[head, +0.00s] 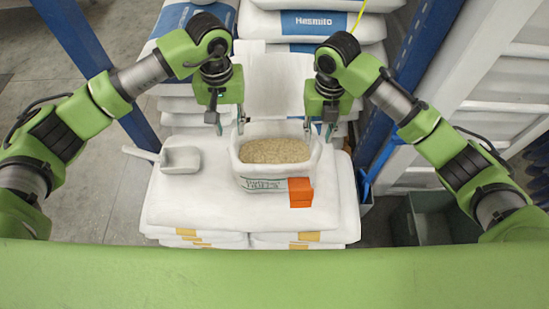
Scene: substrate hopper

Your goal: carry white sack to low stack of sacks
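A white open-topped sack or tub (268,181) full of tan grain stands upright on the low stack of white sacks (200,205); I cannot tell which kind it is. Its front has dark lettering. My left gripper (228,129) is at its left rim, its fingers apart, one outside and one near the inner edge. My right gripper (319,135) is at the right rim in the same way, fingers apart. Whether the fingers touch the rim cannot be told.
A white scoop (180,159) lies left on the low stack. Taller stacks with blue-printed sacks (315,22) stand behind. Blue posts (405,75) flank them. A grey-green bin (430,220) is at right. Floor at left is clear.

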